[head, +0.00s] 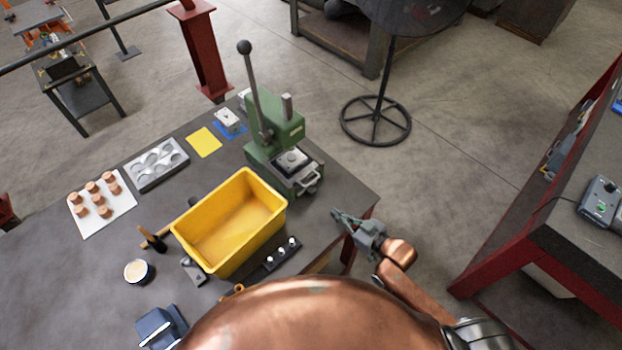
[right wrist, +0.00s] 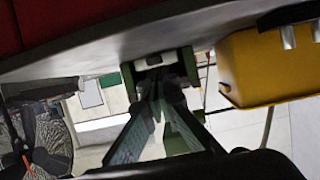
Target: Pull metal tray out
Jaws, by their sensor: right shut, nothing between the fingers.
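The metal tray (head: 308,178) sits in the base of the green press (head: 274,130), with its pale handle facing the table's right edge. A dark block with a light top lies on the press base behind the handle. My right gripper (head: 337,214) is shut and empty near the table's right edge, apart from the tray handle and in front of it. In the right wrist view, the shut fingers (right wrist: 158,88) point towards the green press (right wrist: 187,62), whose lower part is partly hidden behind them. My left gripper is not in view.
A yellow bin (head: 230,222) stands left of the gripper, with a dark strip holding small white-topped parts (head: 273,254) beside it. A hammer (head: 153,239), a round tin (head: 138,271) and a mould plate (head: 158,164) lie farther left.

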